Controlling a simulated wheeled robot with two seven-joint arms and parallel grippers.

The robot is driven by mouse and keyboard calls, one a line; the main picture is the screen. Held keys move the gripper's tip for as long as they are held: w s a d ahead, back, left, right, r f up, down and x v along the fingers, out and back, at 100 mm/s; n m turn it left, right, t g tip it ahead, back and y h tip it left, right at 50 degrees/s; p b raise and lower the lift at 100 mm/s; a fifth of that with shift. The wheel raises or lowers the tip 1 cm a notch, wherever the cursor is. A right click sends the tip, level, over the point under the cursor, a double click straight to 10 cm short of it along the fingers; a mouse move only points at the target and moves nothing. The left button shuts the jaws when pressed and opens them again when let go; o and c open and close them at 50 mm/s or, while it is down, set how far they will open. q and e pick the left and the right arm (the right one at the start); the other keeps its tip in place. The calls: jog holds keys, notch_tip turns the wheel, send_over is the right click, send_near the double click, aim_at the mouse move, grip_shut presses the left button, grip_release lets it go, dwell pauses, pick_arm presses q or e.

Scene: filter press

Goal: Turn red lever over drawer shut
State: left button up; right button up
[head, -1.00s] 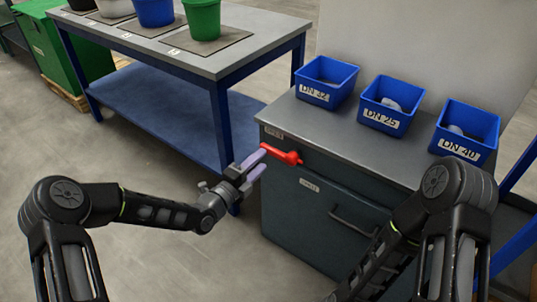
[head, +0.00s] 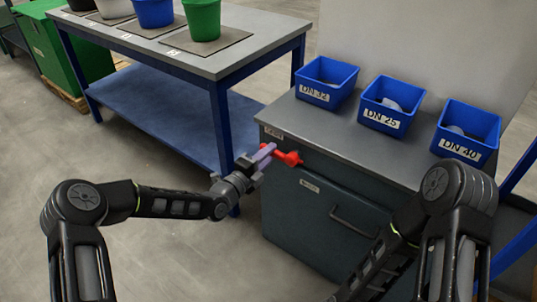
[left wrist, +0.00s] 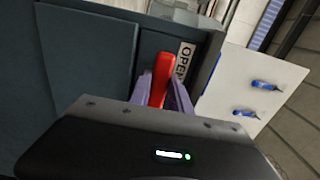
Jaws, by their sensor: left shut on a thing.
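The red lever (head: 289,158) is on the front of the dark grey cabinet, above the drawer (head: 328,205) and near the cabinet's left corner. My left gripper (head: 265,155) is at the lever's left end, with its purple fingers around it. In the left wrist view the red lever (left wrist: 160,80) stands between the two purple fingers (left wrist: 163,97), which are shut on it. A label reading "OPEN" (left wrist: 183,60) shows beside the lever. The drawer front looks flush with the cabinet. My right arm shows at the right, but its gripper is out of view.
Blue bins marked DN 32 (head: 316,94), DN 25 (head: 384,122) and DN 40 (head: 460,149) stand on the cabinet top (head: 340,130). A blue-framed table (head: 255,52) with several buckets is at the back left. The floor left of the cabinet is clear.

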pick_arm(q)
grip_shut()
dwell(0.9)
